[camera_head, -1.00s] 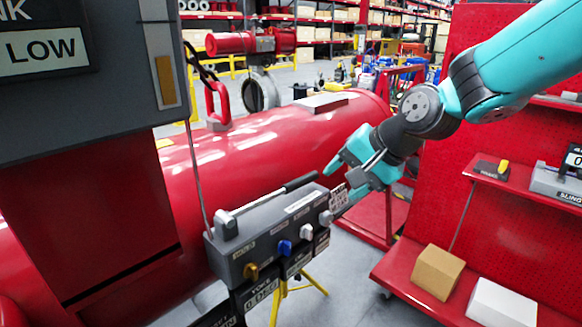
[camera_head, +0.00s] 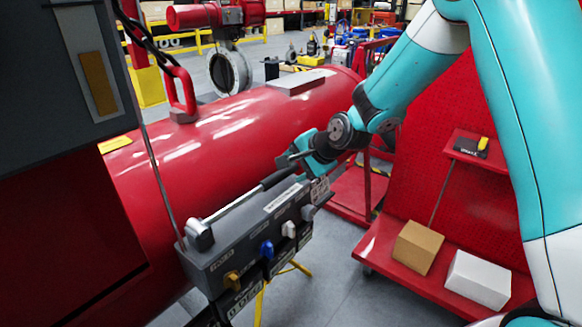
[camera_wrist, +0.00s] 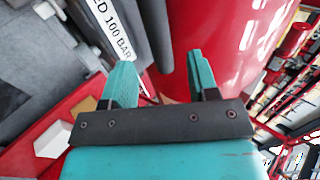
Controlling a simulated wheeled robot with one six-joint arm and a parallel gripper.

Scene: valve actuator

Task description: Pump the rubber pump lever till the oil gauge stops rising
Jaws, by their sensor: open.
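The pump lever (camera_head: 238,207) has a silver rod and a black rubber grip. It slopes up to the right from its pivot on top of the grey pump block (camera_head: 265,222). My gripper (camera_head: 292,163) is open at the grip's far end. In the wrist view a dark bar (camera_wrist: 154,32), apparently the rubber grip, lies between the lines of the two open fingers (camera_wrist: 161,80). I cannot tell whether they touch it. An upright amber gauge strip (camera_head: 99,84) shows on the grey cabinet; I take it for the oil gauge. No level is readable.
A large red tank (camera_head: 225,130) lies behind the block. Orange, blue and light knobs line its front. A red rack (camera_head: 400,285) with cardboard and white boxes stands at the right. Grey floor is open between block and rack.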

